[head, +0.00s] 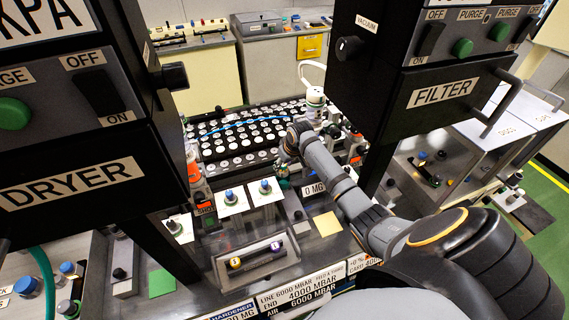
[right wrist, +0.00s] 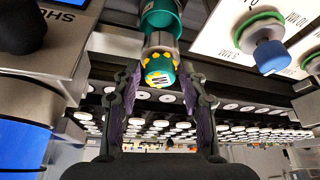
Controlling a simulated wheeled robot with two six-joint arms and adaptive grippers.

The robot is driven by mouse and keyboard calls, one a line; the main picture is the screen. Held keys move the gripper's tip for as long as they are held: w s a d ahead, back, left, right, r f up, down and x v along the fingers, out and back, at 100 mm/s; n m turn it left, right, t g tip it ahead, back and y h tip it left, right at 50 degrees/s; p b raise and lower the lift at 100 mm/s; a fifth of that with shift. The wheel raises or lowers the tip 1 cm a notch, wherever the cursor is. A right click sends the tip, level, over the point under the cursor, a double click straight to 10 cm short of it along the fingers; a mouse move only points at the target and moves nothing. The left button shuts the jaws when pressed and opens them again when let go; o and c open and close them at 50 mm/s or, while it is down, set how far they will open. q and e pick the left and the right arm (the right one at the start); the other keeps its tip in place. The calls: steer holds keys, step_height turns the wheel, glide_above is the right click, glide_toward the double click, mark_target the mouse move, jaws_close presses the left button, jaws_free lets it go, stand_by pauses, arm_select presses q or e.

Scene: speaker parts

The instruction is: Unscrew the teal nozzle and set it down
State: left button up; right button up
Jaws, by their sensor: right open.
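The teal nozzle (right wrist: 159,71) shows in the right wrist view with yellow dots and a white label on its end. It is joined to a metal collar and a larger teal body (right wrist: 160,18) above it. My right gripper (right wrist: 161,84) is open, with its purple-padded fingers on either side of the nozzle and a visible gap at each side. In the head view my right gripper (head: 284,168) is at the bench beside a small teal part, and the arm hides much of that spot. My left gripper is in neither view.
A rack of white-topped round parts (head: 240,137) stands behind. Blue-knobbed fittings on white cards (head: 232,201) stand left of the gripper. The dark FILTER box (head: 440,92) and DRYER box (head: 75,187) overhang the bench. A yellow square (head: 327,224) lies on bare bench.

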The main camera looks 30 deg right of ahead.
steer(key=m+h, duration=0.1)
steer(key=m, duration=0.1)
steer(key=m+h, duration=0.1)
steer(key=m, duration=0.2)
steer(key=shift+w+a+m+g, duration=0.1)
steer(key=shift+a+m+g, duration=0.1)
steer(key=shift+m+g, duration=0.1)
steer(key=c, duration=0.6)
steer(key=n+y, duration=0.1)
steer(key=n, duration=0.3)
steer(key=n+y, duration=0.1)
steer(key=n, duration=0.1)
steer(key=shift+d+n+y, duration=0.3)
steer(key=shift+d, duration=0.05)
steer(key=shift+c, duration=0.2)
steer(key=n+y, duration=0.1)
steer(key=n, duration=0.4)
steer(key=shift+n+y, duration=0.3)
steer(key=shift+y, duration=0.1)
steer(key=o, duration=0.6)
steer(key=shift+o, duration=0.2)
